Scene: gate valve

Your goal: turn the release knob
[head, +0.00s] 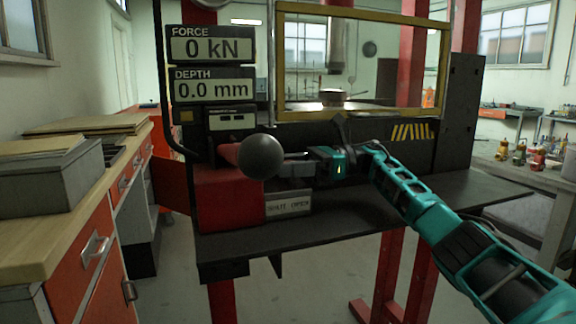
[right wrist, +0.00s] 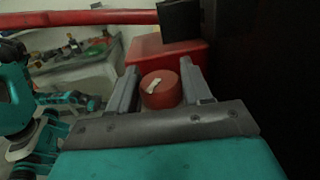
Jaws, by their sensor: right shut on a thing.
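The release knob (right wrist: 160,90) is a short red cylinder with a white mark on its face, seen in the right wrist view in front of a red block. My right gripper (right wrist: 161,86) is shut on it, with one grey finger at each side. In the head view, my right gripper (head: 284,168) reaches in from the right to the red block (head: 228,196), just above a plate (head: 289,204) reading "SHUT OPEN". The knob is not clearly visible there. My left gripper is not in view.
A dark ball (head: 260,156) on a red lever is close to the gripper's left. The displays (head: 212,88) read 0 kN and 0.0 mm. A yellow-framed guard (head: 363,10) stands above. A workbench (head: 60,240) is at left and a cluttered table (head: 535,172) at right.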

